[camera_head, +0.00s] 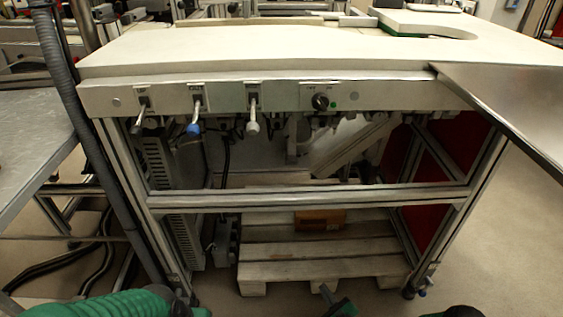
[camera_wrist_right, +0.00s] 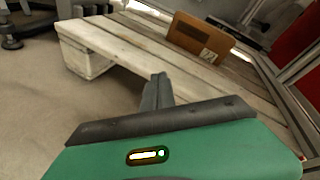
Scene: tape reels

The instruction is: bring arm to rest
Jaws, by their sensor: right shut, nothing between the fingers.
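My right gripper (camera_head: 327,291) shows at the bottom edge of the head view, low in front of the workbench. In the right wrist view its dark fingers (camera_wrist_right: 157,92) are together, with nothing between them. A green and black arm part of mine shows at the bottom left of the head view. My left gripper is not in view. No tape reel can be made out.
The workbench (camera_head: 250,55) has a pale top and a metal frame. Beneath it lie a wooden pallet (camera_head: 320,270) and a brown box (camera_head: 320,219). A metal plate (camera_head: 515,95) juts out at the right. A grey table (camera_head: 30,135) stands at the left.

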